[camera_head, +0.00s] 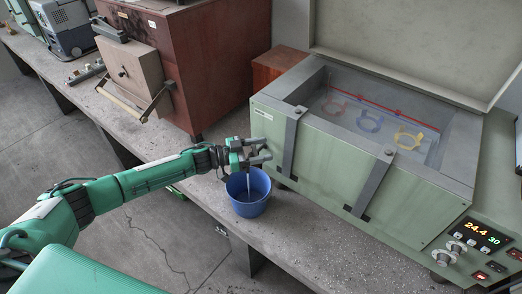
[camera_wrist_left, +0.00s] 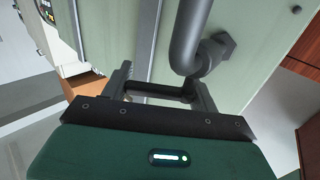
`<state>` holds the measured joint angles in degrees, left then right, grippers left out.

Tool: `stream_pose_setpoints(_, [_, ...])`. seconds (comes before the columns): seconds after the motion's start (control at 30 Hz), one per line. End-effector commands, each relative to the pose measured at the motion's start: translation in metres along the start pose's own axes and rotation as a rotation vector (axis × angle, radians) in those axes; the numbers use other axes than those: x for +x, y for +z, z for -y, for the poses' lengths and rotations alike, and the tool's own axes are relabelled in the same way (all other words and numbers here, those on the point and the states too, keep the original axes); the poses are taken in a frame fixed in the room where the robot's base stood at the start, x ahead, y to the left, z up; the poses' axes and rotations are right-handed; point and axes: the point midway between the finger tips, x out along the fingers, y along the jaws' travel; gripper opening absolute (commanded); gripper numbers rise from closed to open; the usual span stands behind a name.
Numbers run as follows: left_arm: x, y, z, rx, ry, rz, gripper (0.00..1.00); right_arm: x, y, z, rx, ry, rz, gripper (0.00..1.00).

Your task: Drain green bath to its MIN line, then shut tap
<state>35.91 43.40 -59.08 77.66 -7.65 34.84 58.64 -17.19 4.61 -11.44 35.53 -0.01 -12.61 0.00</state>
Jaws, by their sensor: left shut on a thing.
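The green bath (camera_head: 340,195) stands on the bench with its lid raised. Through its open top I see liquid, a red line (camera_head: 375,106) along the inner back wall, and red, blue and yellow ring-shaped pieces. My left gripper (camera_head: 256,153) is at the bath's left front, shut on the tap, which it mostly hides. In the left wrist view a grey pipe elbow (camera_wrist_left: 190,45) shows just beyond the gripper (camera_wrist_left: 162,85). A thin pale stream appears to fall below the gripper into the blue bucket (camera_head: 248,205). No MIN lettering is readable. My right gripper is not in view.
The control panel (camera_head: 475,240) shows 24.4 and 30. The bucket is near the bench's front edge. Bare bench (camera_head: 310,235) lies right of the bucket.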

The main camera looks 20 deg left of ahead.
Motion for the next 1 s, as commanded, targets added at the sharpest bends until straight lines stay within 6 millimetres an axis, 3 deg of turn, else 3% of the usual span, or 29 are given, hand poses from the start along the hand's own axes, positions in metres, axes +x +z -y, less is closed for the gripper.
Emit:
stream_pose_setpoints(0.47, [0.0,0.0,-0.001,0.001,0.014,-0.001,0.38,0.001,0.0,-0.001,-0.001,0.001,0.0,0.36])
stream_pose_setpoints(0.5, [0.0,0.0,-0.001,0.001,0.014,-0.001,0.69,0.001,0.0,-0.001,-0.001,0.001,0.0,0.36])
stream_pose_setpoints(0.57, [0.0,0.0,-0.001,0.001,0.014,-0.001,0.8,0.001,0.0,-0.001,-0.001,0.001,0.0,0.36])
stream_pose_setpoints(0.87, [-0.001,0.0,0.0,0.001,0.014,0.0,0.82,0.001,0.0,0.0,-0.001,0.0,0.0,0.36])
stream_pose_setpoints(1.0, [-0.01,0.002,0.0,0.0,0.013,0.001,0.82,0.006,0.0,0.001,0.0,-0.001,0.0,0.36])
